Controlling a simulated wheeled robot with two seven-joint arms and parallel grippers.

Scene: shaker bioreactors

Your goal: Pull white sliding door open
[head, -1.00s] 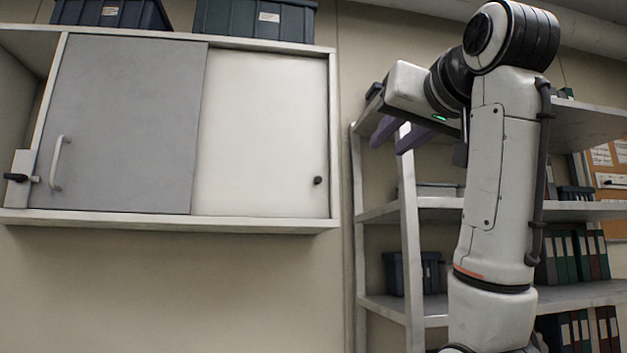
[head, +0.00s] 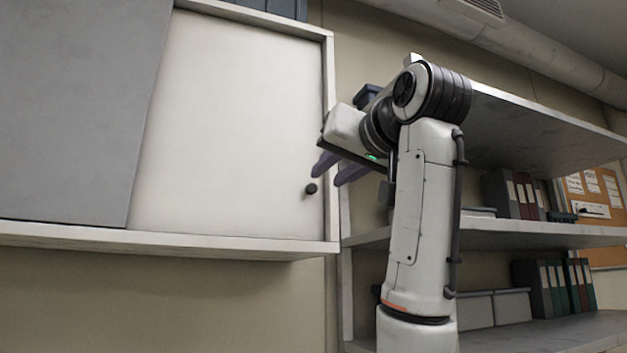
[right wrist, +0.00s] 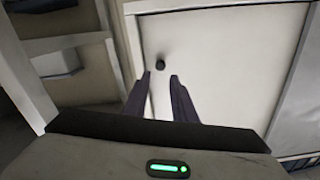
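The white sliding door (head: 235,120) is the right-hand panel of the wall cabinet and sits closed against the cabinet's right side. Its round black knob (head: 311,188) is near the door's right edge. In the right wrist view the knob (right wrist: 160,64) lies just beyond the fingertips, roughly in line with the gap between them. My right gripper (head: 327,168) has its dark purple fingers apart and empty, close to the knob, seemingly not touching it; the fingers also show in the right wrist view (right wrist: 160,76). My left gripper is out of view.
A grey sliding door (head: 70,110) covers the cabinet's left part, overlapping in front of the white door. A metal shelf rack (head: 520,235) with binders and boxes stands to the right of the cabinet. The wall below the cabinet (head: 180,305) is clear.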

